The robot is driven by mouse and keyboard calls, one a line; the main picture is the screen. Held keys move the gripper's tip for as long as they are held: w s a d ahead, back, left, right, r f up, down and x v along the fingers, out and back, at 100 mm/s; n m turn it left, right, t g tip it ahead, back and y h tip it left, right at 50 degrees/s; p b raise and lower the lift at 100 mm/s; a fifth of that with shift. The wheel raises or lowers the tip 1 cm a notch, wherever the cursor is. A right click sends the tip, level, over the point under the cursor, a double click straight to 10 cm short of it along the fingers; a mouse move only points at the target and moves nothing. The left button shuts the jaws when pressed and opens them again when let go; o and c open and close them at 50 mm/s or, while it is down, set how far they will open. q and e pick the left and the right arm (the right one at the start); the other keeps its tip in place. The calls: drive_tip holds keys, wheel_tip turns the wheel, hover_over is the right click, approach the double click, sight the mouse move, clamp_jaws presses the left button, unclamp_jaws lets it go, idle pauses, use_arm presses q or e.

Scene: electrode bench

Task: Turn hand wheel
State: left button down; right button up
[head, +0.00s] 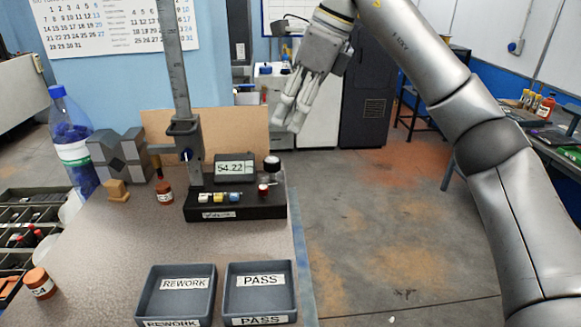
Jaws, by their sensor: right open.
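A height gauge stands on the bench, with a tall graduated column (174,60) and a black base (235,208). Its display (235,168) reads about 54.22. A small dark round knob (272,163) stands on a post at the base's right end; it may be the hand wheel, but I cannot tell for sure. My left gripper is out of view.
Grey trays marked REWORK (186,283) and PASS (260,280) lie at the bench's front. A blue-capped bottle (72,140), grey blocks (120,155) and a small brown bottle (164,190) stand left of the gauge. An orange-lidded jar (40,283) is at front left.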

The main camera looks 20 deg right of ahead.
sight(274, 160)
drive_tip(key=x, duration=1)
drive_tip(key=shift+d+f+p, duration=0.1)
drive_tip(key=shift+f+p, duration=0.3)
drive_tip(key=c, duration=1)
